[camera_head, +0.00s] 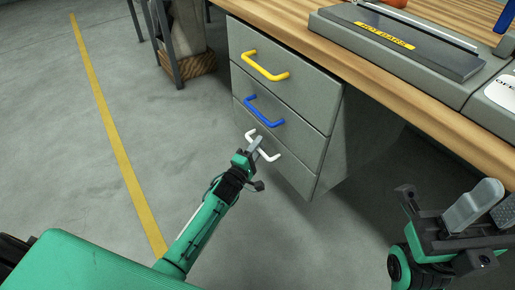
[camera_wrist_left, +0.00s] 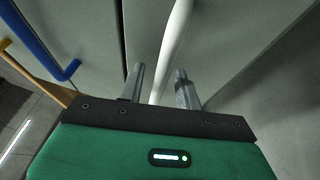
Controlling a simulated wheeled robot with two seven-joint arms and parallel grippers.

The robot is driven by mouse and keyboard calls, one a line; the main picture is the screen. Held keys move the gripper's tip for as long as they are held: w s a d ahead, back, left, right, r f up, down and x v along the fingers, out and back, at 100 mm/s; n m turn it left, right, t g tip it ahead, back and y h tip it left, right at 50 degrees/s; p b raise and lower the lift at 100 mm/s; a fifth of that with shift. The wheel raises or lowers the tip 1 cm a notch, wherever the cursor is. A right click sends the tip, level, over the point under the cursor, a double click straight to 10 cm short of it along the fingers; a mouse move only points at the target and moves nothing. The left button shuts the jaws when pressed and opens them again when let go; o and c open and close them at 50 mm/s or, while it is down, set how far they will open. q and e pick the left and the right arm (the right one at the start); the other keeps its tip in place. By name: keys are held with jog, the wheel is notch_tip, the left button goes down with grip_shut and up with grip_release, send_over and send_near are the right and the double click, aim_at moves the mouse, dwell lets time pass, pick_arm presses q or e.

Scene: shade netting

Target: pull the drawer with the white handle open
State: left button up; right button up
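The white handle (camera_head: 265,150) is on the bottom drawer (camera_head: 291,171) of a grey cabinet under the table. All the drawer fronts look flush, so the bottom drawer appears shut. My left gripper (camera_head: 257,145) is at the white handle in the head view and partly hides it. In the left wrist view the white handle (camera_wrist_left: 173,45) runs between the two fingers of my left gripper (camera_wrist_left: 161,78), with visible gaps beside it, so the fingers are open. My right gripper (camera_head: 485,205) is at the lower right, away from the cabinet, with its fingers apart.
Above are a drawer with a blue handle (camera_head: 264,111) and one with a yellow handle (camera_head: 265,67). The wooden tabletop (camera_head: 400,92) overhangs the cabinet and carries a grey device (camera_head: 400,45). The floor in front of the drawers is clear, with a yellow line (camera_head: 112,135).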

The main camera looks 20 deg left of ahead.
pick_arm(q)
jog(key=shift+c, duration=0.2)
grip_shut()
jog(key=shift+s+a, duration=0.1)
